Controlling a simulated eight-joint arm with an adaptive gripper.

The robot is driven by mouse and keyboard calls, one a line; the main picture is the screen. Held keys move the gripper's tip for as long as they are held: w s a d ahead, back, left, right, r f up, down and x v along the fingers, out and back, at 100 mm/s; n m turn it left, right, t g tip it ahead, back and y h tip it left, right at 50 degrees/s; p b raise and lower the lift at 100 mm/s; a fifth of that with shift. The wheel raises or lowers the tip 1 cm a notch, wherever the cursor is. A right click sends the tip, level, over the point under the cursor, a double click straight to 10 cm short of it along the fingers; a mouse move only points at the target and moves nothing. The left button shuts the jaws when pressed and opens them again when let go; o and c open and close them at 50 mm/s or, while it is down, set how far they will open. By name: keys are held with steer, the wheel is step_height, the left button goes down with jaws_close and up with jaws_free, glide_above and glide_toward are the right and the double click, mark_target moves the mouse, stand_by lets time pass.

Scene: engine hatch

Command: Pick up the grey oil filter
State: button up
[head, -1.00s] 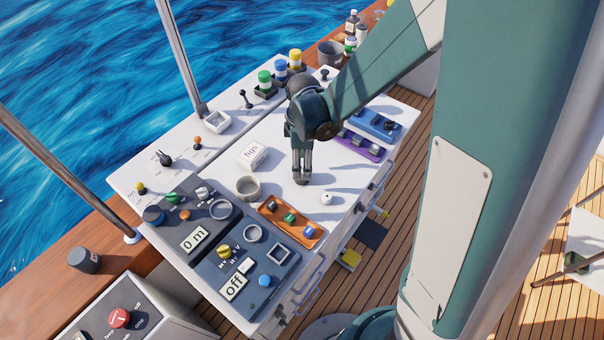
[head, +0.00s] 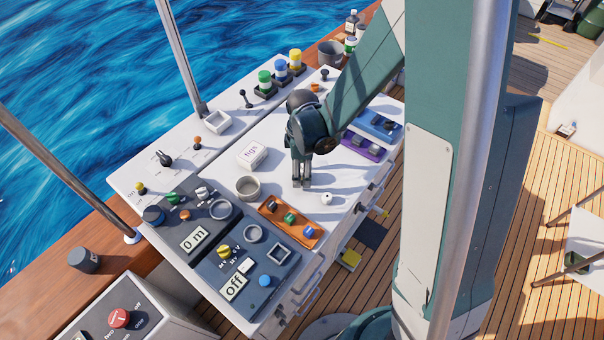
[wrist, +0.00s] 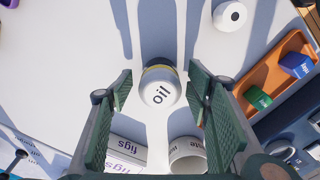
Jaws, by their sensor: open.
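The grey oil filter (wrist: 160,90) shows in the wrist view, with "oil" on its pale round end and a yellow and dark band at its far side. My gripper (wrist: 160,86) is open, with one finger on each side of the filter in that view and white gaps between. I cannot tell how far the fingertips are above it. In the head view my gripper (head: 301,184) points down over the white worktop (head: 345,185); the filter is hidden there behind my gripper.
Close by are a white figs box (head: 252,155), a round cup (head: 247,188), a small white round piece (head: 327,198) and an orange tray (head: 290,222) of coloured pieces. Purple (head: 360,147) and blue (head: 380,124) trays lie behind to the right.

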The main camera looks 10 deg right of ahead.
mark_target(302, 168)
steer(key=c, duration=1.1)
steer(key=shift+r, duration=0.2)
steer(key=shift+r, duration=4.8)
